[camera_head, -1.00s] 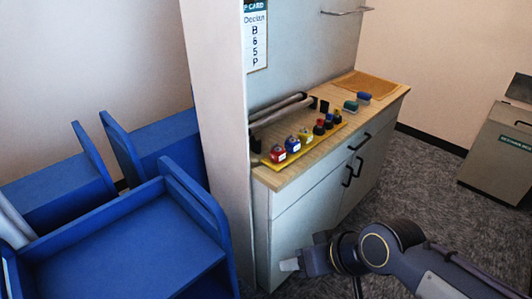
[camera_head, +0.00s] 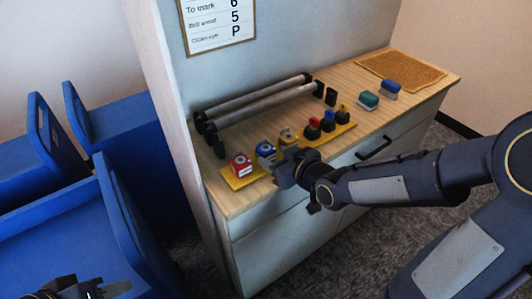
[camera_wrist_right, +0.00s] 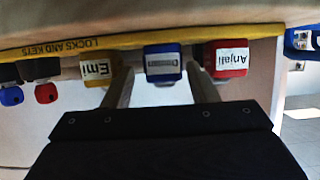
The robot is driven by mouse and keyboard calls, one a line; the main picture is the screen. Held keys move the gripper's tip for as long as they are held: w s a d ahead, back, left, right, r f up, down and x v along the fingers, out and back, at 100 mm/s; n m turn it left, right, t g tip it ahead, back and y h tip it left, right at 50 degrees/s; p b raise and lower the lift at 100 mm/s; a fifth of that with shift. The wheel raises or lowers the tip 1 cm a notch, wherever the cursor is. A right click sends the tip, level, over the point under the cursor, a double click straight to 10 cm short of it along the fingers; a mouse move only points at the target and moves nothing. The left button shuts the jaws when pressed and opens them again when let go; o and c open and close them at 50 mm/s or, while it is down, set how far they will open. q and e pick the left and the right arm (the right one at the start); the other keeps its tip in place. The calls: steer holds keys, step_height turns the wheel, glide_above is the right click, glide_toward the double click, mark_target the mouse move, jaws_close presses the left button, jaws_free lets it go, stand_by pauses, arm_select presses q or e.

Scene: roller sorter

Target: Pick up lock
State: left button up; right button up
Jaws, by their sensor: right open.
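A yellow board (camera_head: 240,180) labelled "LOCKS AND KEYS" lies on the wooden counter top. It holds a red lock (camera_head: 241,166), a blue lock (camera_head: 265,153), a yellow lock (camera_head: 288,137) and several dark-based pieces with coloured tops (camera_head: 328,121). My right gripper (camera_head: 284,168) is open at the board's front edge. In the right wrist view the blue lock (camera_wrist_right: 162,62) is between its fingers, the red lock (camera_wrist_right: 226,58), labelled "Anjali", is right, and the yellow lock (camera_wrist_right: 97,66), labelled "Emi", left. Contact with the blue lock cannot be told. My left gripper (camera_head: 88,290) is partly visible at bottom left.
Two grey rollers (camera_head: 255,101) lie on black stands behind the board. A green block (camera_head: 368,100), a blue block (camera_head: 389,86) and a cork mat (camera_head: 402,67) sit at the right. Blue carts (camera_head: 65,225) stand left of the cabinet (camera_head: 275,245).

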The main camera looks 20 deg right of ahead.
mark_target(267, 151)
steer(key=x, duration=0.4)
steer(key=p+x, duration=0.1)
steer(key=x, duration=0.1)
steer(key=shift+w+a+r, duration=0.1)
steer(key=shift+a+r, duration=0.1)
steer(key=shift+r, duration=0.2)
steer(key=c, duration=0.8)
